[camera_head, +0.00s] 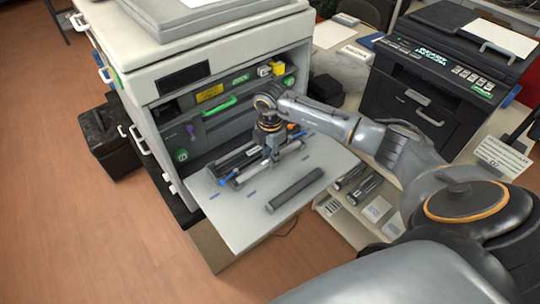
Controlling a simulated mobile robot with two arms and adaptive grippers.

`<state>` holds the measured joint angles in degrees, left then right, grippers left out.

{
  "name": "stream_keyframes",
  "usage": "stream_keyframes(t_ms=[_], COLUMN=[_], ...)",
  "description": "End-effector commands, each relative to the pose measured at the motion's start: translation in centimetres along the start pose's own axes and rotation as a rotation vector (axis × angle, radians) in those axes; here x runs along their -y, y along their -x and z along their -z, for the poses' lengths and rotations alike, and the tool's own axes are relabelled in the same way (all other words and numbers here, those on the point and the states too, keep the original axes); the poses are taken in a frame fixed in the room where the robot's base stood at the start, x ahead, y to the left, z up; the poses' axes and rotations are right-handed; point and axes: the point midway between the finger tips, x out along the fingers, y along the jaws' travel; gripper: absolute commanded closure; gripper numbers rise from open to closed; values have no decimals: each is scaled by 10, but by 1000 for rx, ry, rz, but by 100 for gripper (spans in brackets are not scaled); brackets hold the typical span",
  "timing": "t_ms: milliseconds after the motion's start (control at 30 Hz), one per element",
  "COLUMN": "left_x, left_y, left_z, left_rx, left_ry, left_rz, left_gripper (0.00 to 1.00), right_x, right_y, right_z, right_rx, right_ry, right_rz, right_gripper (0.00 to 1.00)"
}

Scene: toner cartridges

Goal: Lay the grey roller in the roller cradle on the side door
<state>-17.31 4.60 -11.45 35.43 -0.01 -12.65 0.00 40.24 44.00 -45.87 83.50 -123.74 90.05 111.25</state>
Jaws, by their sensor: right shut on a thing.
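My right gripper (272,155) points down over the open side door (232,219) of the big printer. It is shut on a slim light grey roller (252,173), which runs slantwise under the fingers. The roller is at or just above the roller cradle (223,181), whose blue parts show near both ends. I cannot tell whether the roller touches the cradle. The gripper hides the roller's middle and part of the cradle. A thicker dark grey cylinder (295,189) lies apart on the door, nearer its front right edge. My left gripper is not in view.
The big printer's open bay (205,125) is behind the door, with a green handle (219,106). Dark cylinders (365,188) lie on a low shelf to the right. A black printer (430,90) stands beyond my right arm. The door's front left part is bare.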

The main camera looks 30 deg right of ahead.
Motion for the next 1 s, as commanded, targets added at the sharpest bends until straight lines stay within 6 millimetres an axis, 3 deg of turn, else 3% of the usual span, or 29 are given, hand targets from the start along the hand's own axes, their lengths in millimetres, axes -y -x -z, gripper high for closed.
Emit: stream_keyframes(t_ms=[200,233,300,333,667,767,867,1000], left_x=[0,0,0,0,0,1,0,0], left_y=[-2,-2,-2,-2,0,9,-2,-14], left_z=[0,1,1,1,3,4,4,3], left_rx=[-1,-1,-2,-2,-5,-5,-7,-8], left_ry=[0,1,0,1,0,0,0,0], left_rz=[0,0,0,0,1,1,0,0], left_gripper=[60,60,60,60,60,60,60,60], right_x=[0,0,0,0,0,0,-2,-2], right_y=[-4,-4,-4,-4,0,12,23,54], right_z=[0,0,0,0,0,0,-1,-1], right_rx=[0,0,0,0,0,0,1,1], right_ry=[0,0,0,0,0,0,0,1], right_rz=[0,0,0,0,0,-1,-5,-7], right_gripper=[100,74,60,58,58,58,58,58])
